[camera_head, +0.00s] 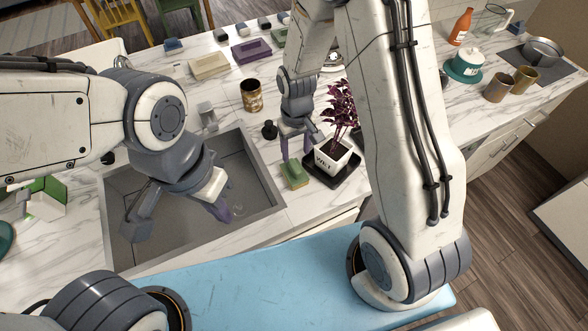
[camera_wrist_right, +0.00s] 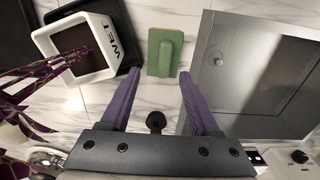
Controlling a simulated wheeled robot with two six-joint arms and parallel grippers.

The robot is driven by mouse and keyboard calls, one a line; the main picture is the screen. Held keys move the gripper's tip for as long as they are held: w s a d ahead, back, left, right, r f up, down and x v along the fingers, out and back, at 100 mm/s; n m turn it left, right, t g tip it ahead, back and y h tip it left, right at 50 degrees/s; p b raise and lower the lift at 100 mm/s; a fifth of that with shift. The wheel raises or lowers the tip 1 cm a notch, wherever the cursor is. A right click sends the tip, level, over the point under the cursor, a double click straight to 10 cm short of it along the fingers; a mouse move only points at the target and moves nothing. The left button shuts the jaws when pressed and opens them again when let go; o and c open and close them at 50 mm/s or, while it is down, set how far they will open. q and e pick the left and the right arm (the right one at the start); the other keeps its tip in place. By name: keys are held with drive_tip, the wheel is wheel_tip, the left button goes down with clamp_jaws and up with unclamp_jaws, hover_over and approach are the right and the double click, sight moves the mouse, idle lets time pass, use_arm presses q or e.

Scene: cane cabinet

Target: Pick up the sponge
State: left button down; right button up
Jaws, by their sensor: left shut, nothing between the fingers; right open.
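The sponge (camera_head: 294,176), green with a yellowish side, lies flat on the marble counter between the sink and the plant pot. It also shows in the right wrist view (camera_wrist_right: 165,52). My right gripper (camera_head: 297,155) is open and empty, fingers pointing toward the sponge from behind it. In the right wrist view its purple fingertips (camera_wrist_right: 159,76) lie to either side of the sponge's near end, not closed on it. My left gripper (camera_head: 222,211) is shut and empty over the sink.
The sink (camera_head: 255,178) lies left of the sponge. A white pot (camera_head: 334,156) with a purple plant stands on a black tray (camera_head: 349,176) close on the right. A dark knob (camera_head: 270,130) and a patterned cup (camera_head: 251,95) stand behind.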

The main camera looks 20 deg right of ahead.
sight(294, 165)
drive_tip(key=f+p, duration=0.2)
drive_tip(key=f, duration=0.2)
drive_tip(key=shift+s+a+f+p, duration=0.2)
drive_tip(key=shift+a+f+p, duration=0.1)
drive_tip(key=shift+f+p, duration=0.1)
drive_tip(key=shift+f, duration=0.4)
clamp_jaws()
